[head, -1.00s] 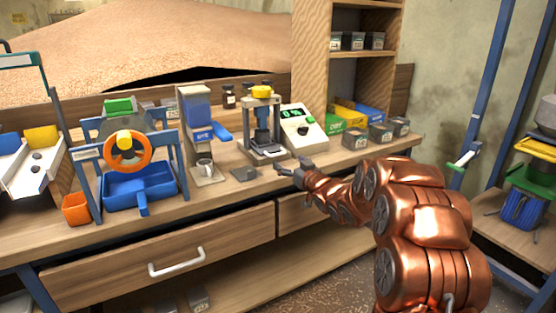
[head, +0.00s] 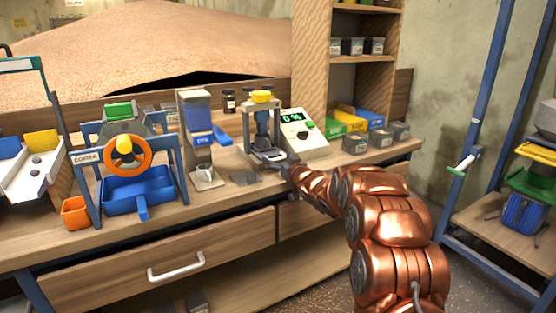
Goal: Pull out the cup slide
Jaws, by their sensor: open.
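A grey press (head: 248,128) with a yellow top stands on the workbench, left of a white meter. Its low base (head: 262,158) faces the front of the bench. I cannot make out the cup slide as a separate part; the front of the base is small and partly covered by my gripper. My gripper (head: 283,164) is open, low over the bench at the front right corner of this base. I cannot tell whether its fingers touch the base. A small grey metal cup (head: 205,172) sits under the blue dispenser (head: 197,113) to the left.
A dark flat block (head: 244,178) lies left of my gripper. The white meter (head: 303,131) shows a green "0 %". Grey, green, yellow and blue boxes (head: 355,143) stand to the right. An orange handwheel (head: 128,157) stands left. A drawer handle (head: 176,264) juts out below.

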